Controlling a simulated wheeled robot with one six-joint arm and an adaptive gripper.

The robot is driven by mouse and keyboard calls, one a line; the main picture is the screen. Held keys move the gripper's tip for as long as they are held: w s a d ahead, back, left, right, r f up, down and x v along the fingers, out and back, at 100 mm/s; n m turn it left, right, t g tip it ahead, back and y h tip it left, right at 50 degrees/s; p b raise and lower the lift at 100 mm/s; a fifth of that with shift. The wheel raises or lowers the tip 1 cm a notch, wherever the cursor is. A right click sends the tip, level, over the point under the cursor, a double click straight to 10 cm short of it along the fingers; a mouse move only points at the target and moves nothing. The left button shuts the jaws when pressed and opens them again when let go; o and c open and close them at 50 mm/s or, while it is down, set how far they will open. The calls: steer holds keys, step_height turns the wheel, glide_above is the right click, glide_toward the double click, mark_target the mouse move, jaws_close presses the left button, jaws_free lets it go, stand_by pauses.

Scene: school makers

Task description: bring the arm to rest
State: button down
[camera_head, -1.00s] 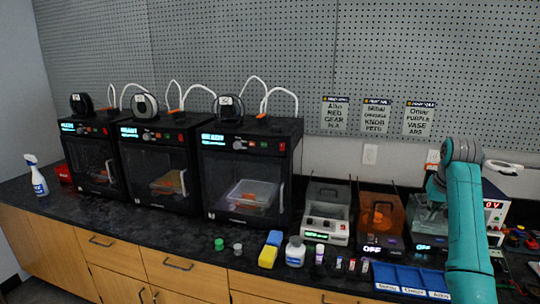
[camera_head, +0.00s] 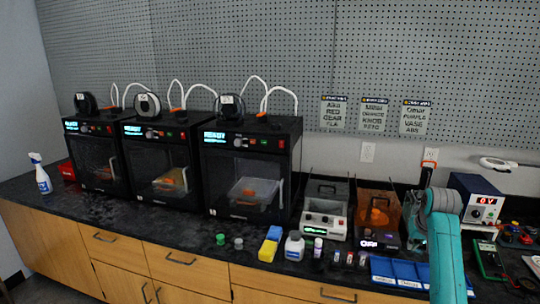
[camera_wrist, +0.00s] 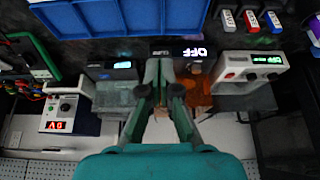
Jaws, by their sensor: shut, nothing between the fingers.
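My gripper (camera_wrist: 160,68) shows in the wrist view with its two fingers close together, shut and empty. It hangs over the row of bench machines, which appear upside down in that view. My teal arm (camera_head: 446,250) stands at the right of the head view, in front of the right-hand machine. The arm hides part of that machine and the right end of the blue tray. The gripper cannot be made out clearly in the head view.
Three black printers (camera_head: 245,172) stand on the dark counter (camera_head: 110,210). A grey machine (camera_head: 326,212), an orange-lidded machine (camera_head: 378,215) and a power supply (camera_head: 484,207) are near the arm.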

steer(key=s+a+f+t, duration=0.1)
steer(key=s+a+f, duration=0.2)
steer(key=f, duration=0.4)
steer(key=s+a+f, duration=0.3)
steer(key=f, duration=0.4)
steer(key=s+a+f+t, duration=0.1)
steer(key=s+a+f, duration=0.15)
steer(key=f, duration=0.45)
steer(key=s+a+f+t, duration=0.1)
steer(key=s+a+f, duration=0.25)
steer(key=s, duration=0.25)
steer(key=s+a+f+n, duration=0.1)
steer(key=s+a+f, duration=0.1)
steer(key=s+f, duration=0.25)
steer(key=s+a+f+t, duration=0.1)
steer(key=s+a+f, duration=0.2)
steer(key=s, duration=0.3)
steer(key=s+a+r+n+t, duration=0.1)
steer(key=s+a+r+t, duration=0.15)
steer(key=s, duration=0.85)
steer(key=s+a+r+t, duration=0.1)
steer(key=s+a, duration=0.2)
steer(key=s, duration=0.8)
steer(key=s+a+r+n+t+y, duration=0.1)
steer(key=s+a+r+t, duration=0.1)
steer(key=s+r, duration=1.5)
steer(key=shift+s+a+r, duration=0.15)
steer(key=shift+a+r, duration=0.4)
